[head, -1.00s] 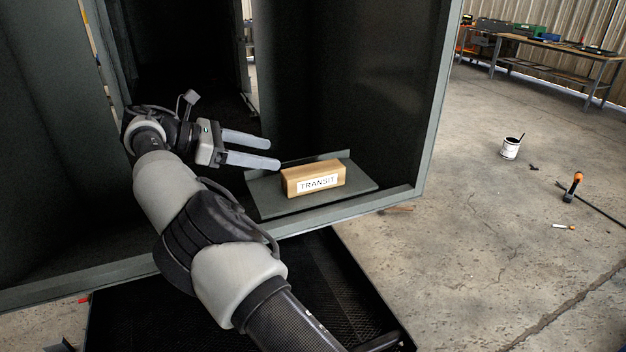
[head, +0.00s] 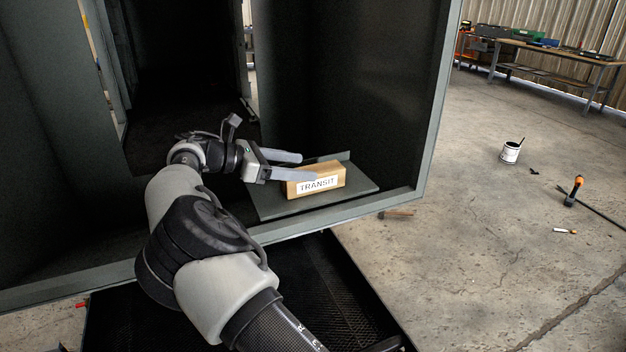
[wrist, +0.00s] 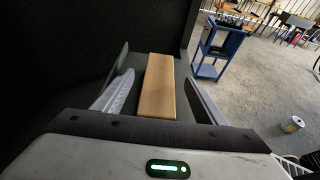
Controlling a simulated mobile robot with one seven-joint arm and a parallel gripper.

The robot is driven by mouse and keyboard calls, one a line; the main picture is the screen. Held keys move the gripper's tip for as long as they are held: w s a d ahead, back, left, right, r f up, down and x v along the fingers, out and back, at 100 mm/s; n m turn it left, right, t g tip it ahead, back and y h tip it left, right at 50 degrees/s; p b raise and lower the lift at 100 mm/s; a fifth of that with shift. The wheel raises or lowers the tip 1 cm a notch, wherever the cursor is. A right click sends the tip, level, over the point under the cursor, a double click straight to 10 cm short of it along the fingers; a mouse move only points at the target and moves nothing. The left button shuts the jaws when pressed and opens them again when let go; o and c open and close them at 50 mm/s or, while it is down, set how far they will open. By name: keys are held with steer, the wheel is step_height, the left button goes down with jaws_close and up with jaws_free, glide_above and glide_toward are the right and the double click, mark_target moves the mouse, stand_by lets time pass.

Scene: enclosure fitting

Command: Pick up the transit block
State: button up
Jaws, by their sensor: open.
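The transit block (head: 328,184) is a light wooden block with a white label reading TRANSIT. It lies on a grey plate (head: 290,207) inside the dark enclosure. My gripper (head: 308,167) reaches in from the left, and its fingers overlap the block's left end in the head view. In the wrist view the block (wrist: 158,88) lies lengthwise between the two open fingers, with a visible gap on each side. The label is hidden in the wrist view. I cannot tell the height of the fingers relative to the block exactly.
The enclosure's front sill (head: 250,236) and right wall (head: 400,110) frame the space. A low upright lip (head: 338,156) runs behind the block. On the floor at right are a paint can (head: 510,153) and an orange-handled tool (head: 574,188). A blue cart (wrist: 218,50) stands beyond the enclosure.

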mark_target(331, 174)
steer(key=x, duration=0.5)
steer(key=shift+a+f, duration=0.15)
steer(key=shift+f, duration=0.05)
steer(key=c, duration=1.3)
